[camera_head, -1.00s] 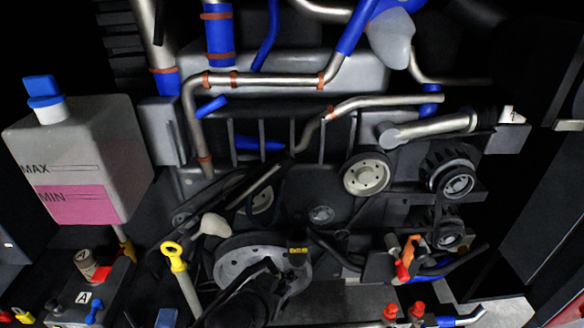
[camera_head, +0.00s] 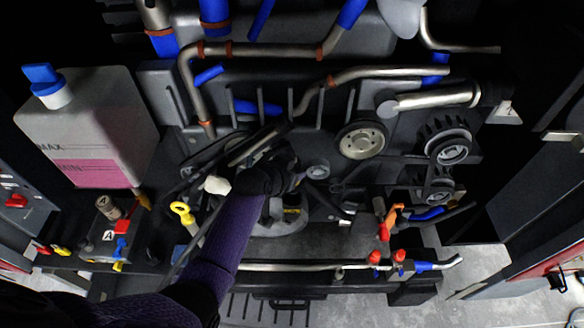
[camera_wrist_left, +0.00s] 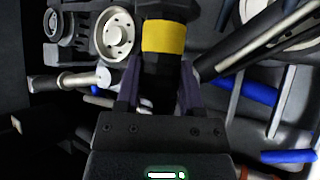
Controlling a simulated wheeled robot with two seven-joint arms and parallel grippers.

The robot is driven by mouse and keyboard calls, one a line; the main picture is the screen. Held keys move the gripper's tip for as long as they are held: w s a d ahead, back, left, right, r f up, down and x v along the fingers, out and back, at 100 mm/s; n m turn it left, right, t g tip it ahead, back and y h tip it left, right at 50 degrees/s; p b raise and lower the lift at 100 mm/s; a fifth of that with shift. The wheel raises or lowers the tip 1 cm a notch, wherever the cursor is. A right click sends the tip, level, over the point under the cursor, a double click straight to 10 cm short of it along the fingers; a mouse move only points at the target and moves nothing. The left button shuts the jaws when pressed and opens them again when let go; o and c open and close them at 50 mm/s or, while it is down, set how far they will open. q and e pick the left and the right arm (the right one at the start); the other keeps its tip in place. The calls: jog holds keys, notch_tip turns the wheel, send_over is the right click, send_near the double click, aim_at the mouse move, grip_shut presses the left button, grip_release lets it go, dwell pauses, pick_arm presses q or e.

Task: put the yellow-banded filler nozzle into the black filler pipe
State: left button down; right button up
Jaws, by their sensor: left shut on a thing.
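The yellow-banded filler nozzle (camera_wrist_left: 163,38) is between the fingers of my left gripper (camera_wrist_left: 160,85) in the left wrist view. Its yellow band sits just past the fingertips, with a wider black part beyond. In the head view my left gripper (camera_head: 275,180) is a dark shape over the engine's middle, in front of the large pulley; the nozzle is hard to make out there. I cannot tell with certainty which dark part is the black filler pipe; it may be behind my gripper and arm. My right gripper is not in view.
A coolant tank (camera_head: 90,130) stands at the left. A yellow dipstick ring (camera_head: 182,209) and a pale knob (camera_head: 216,185) are left of my forearm. Metal pipes (camera_head: 390,73) and pulleys (camera_head: 362,140) fill the engine front.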

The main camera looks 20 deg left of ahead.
pick_arm(q)
jog(key=shift+f, duration=0.35)
jog(key=shift+r, duration=0.15)
jog(key=shift+s, duration=0.15)
jog(key=shift+f, duration=0.3)
jog(key=shift+f, duration=0.3)
jog(key=shift+f, duration=0.1)
dwell(0.5)
jog(key=shift+f+b, duration=0.6)
jog(key=shift+b, duration=0.05)
jog(key=shift+f+b, duration=0.55)
jog(key=shift+f, duration=0.15)
